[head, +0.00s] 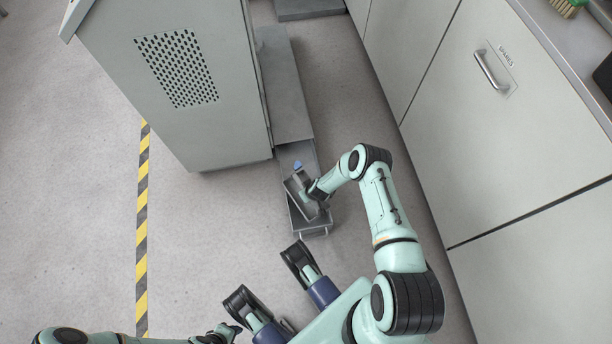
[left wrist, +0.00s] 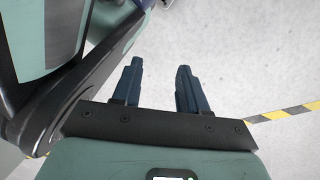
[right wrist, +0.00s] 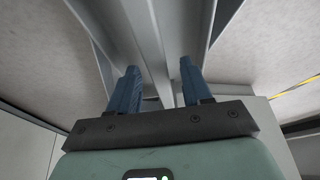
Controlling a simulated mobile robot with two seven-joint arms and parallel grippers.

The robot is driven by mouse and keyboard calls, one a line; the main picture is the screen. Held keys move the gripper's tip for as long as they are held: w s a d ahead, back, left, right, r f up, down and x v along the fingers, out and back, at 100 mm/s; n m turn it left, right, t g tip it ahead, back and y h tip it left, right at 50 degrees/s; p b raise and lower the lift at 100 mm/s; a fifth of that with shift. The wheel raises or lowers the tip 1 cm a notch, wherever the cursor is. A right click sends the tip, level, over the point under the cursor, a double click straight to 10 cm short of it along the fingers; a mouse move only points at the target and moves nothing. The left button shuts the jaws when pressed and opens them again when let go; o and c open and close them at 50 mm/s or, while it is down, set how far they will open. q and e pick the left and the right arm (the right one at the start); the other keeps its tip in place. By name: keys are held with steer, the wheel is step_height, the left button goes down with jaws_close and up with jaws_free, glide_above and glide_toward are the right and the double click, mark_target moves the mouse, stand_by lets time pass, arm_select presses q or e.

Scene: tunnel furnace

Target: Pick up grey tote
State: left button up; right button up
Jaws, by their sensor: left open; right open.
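The grey tote (head: 318,229) is a long, narrow open box low on the floor, with a handle at its near end. My right gripper (head: 304,195) is over the tote in the head view, and its hand hides part of the inside. In the right wrist view the open fingers (right wrist: 158,67) point down with a grey wall edge (right wrist: 150,38) running between them. I cannot tell if they touch it. My left gripper (left wrist: 155,80) is open and empty above bare floor. In the head view it is low at the left, fingers unclear.
A grey cabinet with a perforated panel (head: 178,68) stands left of the tote. A long grey strip (head: 284,85) lies beyond the tote. Drawer fronts (head: 470,130) line the right. Yellow-black tape (head: 142,215) marks the floor, which is open at the left.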

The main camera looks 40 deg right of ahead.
jaws_close()
steer(key=shift+r, duration=0.1)
